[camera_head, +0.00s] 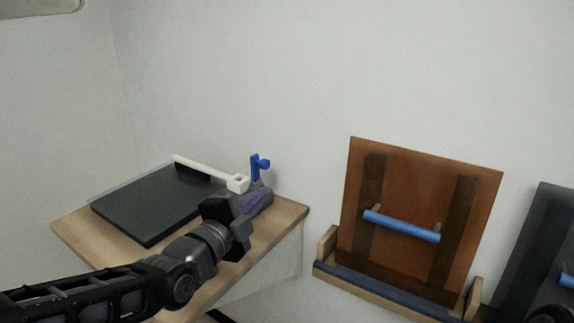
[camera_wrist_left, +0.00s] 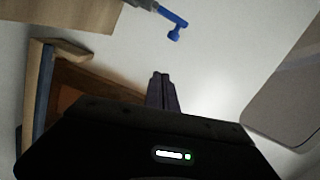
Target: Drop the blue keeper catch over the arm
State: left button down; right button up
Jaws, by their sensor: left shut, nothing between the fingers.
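The blue keeper catch (camera_head: 258,166) stands upright at the back right of the wooden table, with a short knob near its top. It also shows at the top of the left wrist view (camera_wrist_left: 172,22), apart from my fingers. The white arm (camera_head: 205,170) reaches across above a dark panel, and its square end is just left of the catch. My left gripper (camera_head: 262,197) has purple fingers, shut and empty, in front of and just below the catch. The fingers also show closed together in the left wrist view (camera_wrist_left: 161,90). The catch's base is partly hidden by my gripper. My right gripper is not seen.
The dark flat panel (camera_head: 145,208) lies on the wooden table (camera_head: 75,228). To the right, a brown board (camera_head: 405,180) with a blue bar handle (camera_head: 400,226) stands in a wooden rack. A dark panel (camera_head: 535,250) stands at the far right. A gap separates table and rack.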

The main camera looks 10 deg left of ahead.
pick_arm(q)
jog(key=shift+s+r+m, duration=0.1)
jog(key=shift+r+m, duration=0.05)
jog(key=shift+m, duration=1.05)
jog(key=w+a, duration=0.1)
jog(key=w, duration=1)
jog(key=shift+w+p, duration=0.25)
jog(key=shift+p, duration=0.2)
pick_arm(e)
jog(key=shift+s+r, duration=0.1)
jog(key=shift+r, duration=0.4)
